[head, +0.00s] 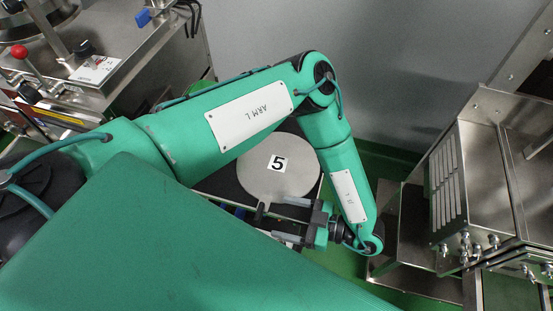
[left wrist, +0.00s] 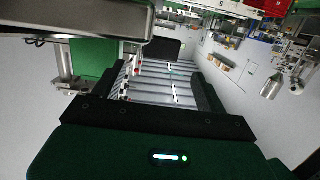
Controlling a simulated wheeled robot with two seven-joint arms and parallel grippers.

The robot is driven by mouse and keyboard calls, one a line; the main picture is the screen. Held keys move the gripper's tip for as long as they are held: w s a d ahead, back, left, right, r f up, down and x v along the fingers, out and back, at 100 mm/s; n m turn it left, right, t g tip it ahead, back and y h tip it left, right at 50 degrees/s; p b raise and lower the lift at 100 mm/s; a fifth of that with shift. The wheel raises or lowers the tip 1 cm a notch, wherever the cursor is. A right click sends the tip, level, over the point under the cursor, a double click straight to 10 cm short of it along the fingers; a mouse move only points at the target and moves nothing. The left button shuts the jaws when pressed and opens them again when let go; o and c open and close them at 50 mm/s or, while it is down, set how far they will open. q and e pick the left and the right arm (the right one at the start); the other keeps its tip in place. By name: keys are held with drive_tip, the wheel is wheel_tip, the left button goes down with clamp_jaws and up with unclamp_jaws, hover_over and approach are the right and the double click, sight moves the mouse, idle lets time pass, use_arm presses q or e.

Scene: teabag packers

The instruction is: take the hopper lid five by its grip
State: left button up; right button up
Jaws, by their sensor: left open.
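The hopper lid five (head: 250,176) is a flat round grey disc with a white label bearing a black 5, in the middle of the head view. My left gripper (head: 283,219) is at the lid's near edge in that view, its two grey fingers apart and pointing left. It is open, with nothing seen between the fingers. A small dark piece stands by the lid's near edge, left of the fingers; I cannot tell whether it is the lid's grip. My green body hides what lies nearer. I cannot make out the lid in the left wrist view. My right gripper is not in view.
A steel machine (head: 125,52) with a red knob stands at the upper left. Steel boxes with louvres (head: 445,185) stand at the right, close to my left wrist. A grey wall (head: 400,60) is behind. The left wrist view shows grey slats (left wrist: 160,88) and a distant work area.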

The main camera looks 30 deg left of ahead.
sight(262, 213)
use_arm(q)
drive_tip(key=shift+s+a, duration=0.1)
drive_tip(key=shift+a, duration=0.15)
drive_tip(key=shift+s+a+p, duration=0.1)
drive_tip(key=shift+a+p, duration=0.3)
drive_tip(key=shift+p, duration=0.15)
drive_tip(key=p+x, duration=0.1)
drive_tip(key=x, duration=0.2)
drive_tip(key=shift+a+f+p, duration=0.15)
drive_tip(key=shift+p, duration=0.2)
drive_tip(key=shift+s+a+f, duration=0.15)
drive_tip(key=shift+a+f, duration=0.05)
drive_tip(key=shift+a, duration=0.1)
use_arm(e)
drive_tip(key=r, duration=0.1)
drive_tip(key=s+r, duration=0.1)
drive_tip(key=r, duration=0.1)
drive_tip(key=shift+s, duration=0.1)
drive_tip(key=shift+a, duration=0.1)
use_arm(q)
drive_tip(key=c, duration=1.3)
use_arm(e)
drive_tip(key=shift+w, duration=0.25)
